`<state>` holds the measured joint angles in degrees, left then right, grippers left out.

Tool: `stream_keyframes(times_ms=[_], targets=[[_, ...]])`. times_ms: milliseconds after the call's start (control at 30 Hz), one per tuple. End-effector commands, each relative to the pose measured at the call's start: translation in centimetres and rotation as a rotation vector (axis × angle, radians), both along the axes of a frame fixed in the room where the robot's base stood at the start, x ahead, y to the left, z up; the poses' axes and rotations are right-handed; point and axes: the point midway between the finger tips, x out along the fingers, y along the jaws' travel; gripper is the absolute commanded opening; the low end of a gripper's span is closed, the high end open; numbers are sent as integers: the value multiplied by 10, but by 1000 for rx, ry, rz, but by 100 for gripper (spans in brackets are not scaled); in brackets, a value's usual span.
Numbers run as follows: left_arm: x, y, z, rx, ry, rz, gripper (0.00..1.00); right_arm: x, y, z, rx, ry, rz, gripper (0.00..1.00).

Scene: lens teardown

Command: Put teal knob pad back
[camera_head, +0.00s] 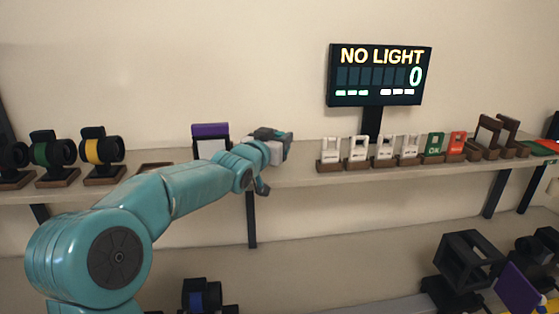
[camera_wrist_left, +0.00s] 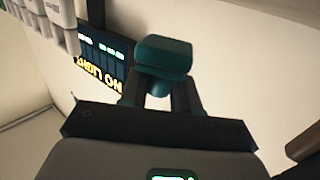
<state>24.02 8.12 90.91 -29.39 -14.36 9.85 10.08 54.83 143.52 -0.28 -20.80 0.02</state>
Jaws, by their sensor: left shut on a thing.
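The teal knob pad (camera_wrist_left: 163,55) shows in the left wrist view as a rounded teal block with a smaller round part below it. My left gripper (camera_wrist_left: 160,88) is shut on it, with a dark finger on each side. In the head view my left gripper (camera_head: 272,160) is at the upper shelf's front edge, between a purple-topped item and the row of small stands. The pad cannot be made out in the head view. My right gripper is not in view.
The upper shelf (camera_head: 300,181) holds cameras on wooden bases (camera_head: 103,150) at left, a purple-topped item (camera_head: 210,138), and several small white, green and orange stands (camera_head: 384,150) at right. A screen (camera_head: 378,75) reads "NO LIGHT" and 0. A black frame (camera_head: 468,262) stands lower right.

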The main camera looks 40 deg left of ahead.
Motion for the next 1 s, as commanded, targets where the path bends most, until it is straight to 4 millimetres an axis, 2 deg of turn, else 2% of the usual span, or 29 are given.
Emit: stream_keyframes(times_ms=[33,200,633,667,733,1000], targets=[[1,0,-13,-3,6,0,1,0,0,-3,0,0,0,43],[1,0,-37,-4,5,0,1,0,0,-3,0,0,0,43],[1,0,-44,-1,3,0,1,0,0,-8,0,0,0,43],[1,0,-44,-1,3,0,34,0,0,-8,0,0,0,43],[1,0,-43,-1,4,0,56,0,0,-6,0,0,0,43],[1,0,-42,-2,4,0,56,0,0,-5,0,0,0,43]])
